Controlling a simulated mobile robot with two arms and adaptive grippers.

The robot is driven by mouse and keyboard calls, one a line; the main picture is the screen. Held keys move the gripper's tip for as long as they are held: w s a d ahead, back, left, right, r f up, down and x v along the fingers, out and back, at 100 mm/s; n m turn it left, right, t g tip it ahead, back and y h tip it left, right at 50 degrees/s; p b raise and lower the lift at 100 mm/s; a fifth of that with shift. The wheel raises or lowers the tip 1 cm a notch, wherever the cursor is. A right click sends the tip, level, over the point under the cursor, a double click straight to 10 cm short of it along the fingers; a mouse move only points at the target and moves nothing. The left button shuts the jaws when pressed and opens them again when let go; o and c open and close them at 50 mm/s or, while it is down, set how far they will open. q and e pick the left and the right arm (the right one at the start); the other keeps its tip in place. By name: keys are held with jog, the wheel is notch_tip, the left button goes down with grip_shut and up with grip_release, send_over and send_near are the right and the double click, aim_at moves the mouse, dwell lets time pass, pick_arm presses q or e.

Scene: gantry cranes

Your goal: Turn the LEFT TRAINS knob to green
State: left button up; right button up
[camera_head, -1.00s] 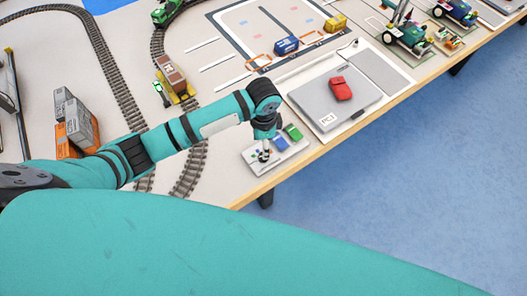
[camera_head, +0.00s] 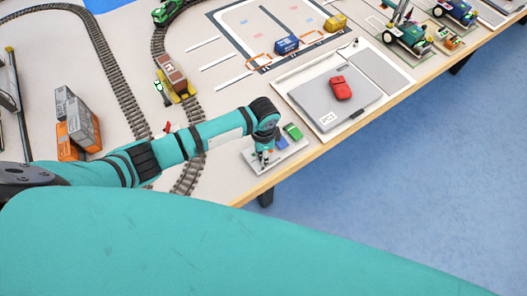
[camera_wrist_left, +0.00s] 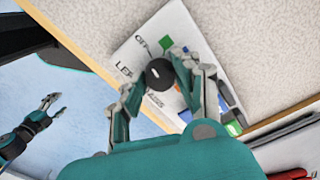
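The LEFT TRAINS knob (camera_wrist_left: 160,73) is a round black knob with a short white mark. In the head view the panel (camera_head: 253,157) lies near the table's front edge. My left gripper (camera_wrist_left: 151,74) is open over the panel, with one finger on each side of the knob. The right-hand finger overlaps the knob's edge; I cannot tell whether it touches. My right gripper (camera_wrist_left: 57,106) is open and empty over the floor, in the wrist view.
A blue block (camera_head: 281,142) and a green block (camera_head: 293,131) are on the panel beside my left gripper. A grey case (camera_head: 330,100) with a red object (camera_head: 340,88) lies to the right. Train tracks (camera_head: 122,90) and grey and orange containers (camera_head: 78,125) are to the left.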

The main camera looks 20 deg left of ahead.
pick_arm(q)
grip_shut()
jog(key=shift+r+m+p, duration=0.15)
jog(key=shift+m+p, duration=0.3)
jog(key=shift+m, duration=0.35)
jog(key=shift+m+p, duration=0.3)
jog(key=shift+m, duration=0.5)
jog(key=m+p, duration=0.1)
jog(key=m, duration=0.3)
jog(key=shift+w+m, duration=0.1)
jog(key=shift+m, duration=0.2)
